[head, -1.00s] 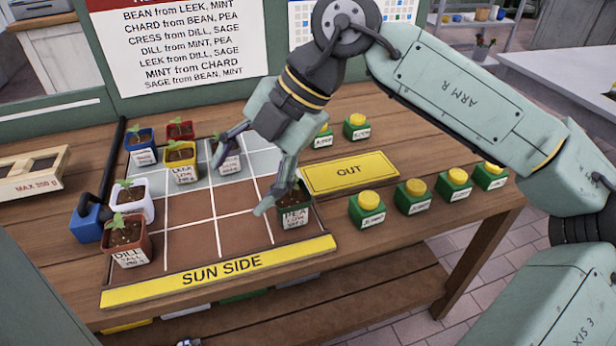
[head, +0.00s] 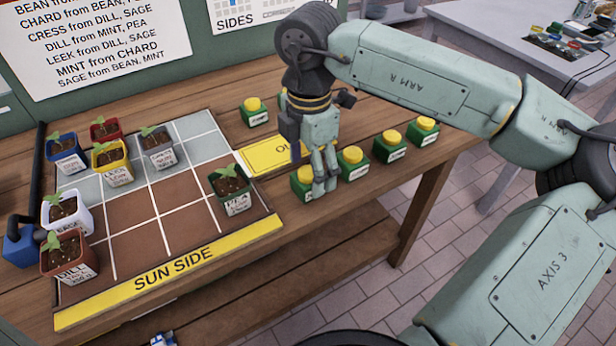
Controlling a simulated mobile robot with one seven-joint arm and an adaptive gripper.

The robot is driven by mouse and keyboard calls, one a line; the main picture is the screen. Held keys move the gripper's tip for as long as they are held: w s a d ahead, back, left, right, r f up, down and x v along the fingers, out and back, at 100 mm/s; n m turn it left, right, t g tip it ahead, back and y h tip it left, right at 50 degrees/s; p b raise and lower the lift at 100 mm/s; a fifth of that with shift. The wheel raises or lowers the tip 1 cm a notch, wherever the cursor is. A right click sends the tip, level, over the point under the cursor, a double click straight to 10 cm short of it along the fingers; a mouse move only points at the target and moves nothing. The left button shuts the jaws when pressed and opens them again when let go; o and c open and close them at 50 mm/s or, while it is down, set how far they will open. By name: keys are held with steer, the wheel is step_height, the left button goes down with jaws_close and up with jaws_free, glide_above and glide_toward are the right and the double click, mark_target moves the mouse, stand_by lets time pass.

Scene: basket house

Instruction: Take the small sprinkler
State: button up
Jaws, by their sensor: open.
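I cannot make out with certainty which thing is the small sprinkler. A blue block with a black handle (head: 20,245) stands at the left edge of the bench, partly behind the white pot. A small blue and white thing (head: 163,339) shows at the bottom edge, cut off and too small to tell. My gripper (head: 316,176) is open and empty, pointing down over the right part of the bench. It is in front of the yellow OUT plate (head: 262,160) and hides part of it, among green boxes with yellow tops (head: 303,182).
A gridded board (head: 137,197) with a yellow SUN SIDE strip (head: 170,272) holds several seedling pots, including the pea pot (head: 230,190) at its right side and the dill pot (head: 70,262) front left. More yellow-topped boxes (head: 392,142) stand at right. A grey table (head: 500,55) is behind.

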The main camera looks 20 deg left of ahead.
steer(key=shift+a+f, duration=0.1)
steer(key=shift+f, duration=1.3)
steer(key=shift+c, duration=0.4)
steer(key=c, duration=1.3)
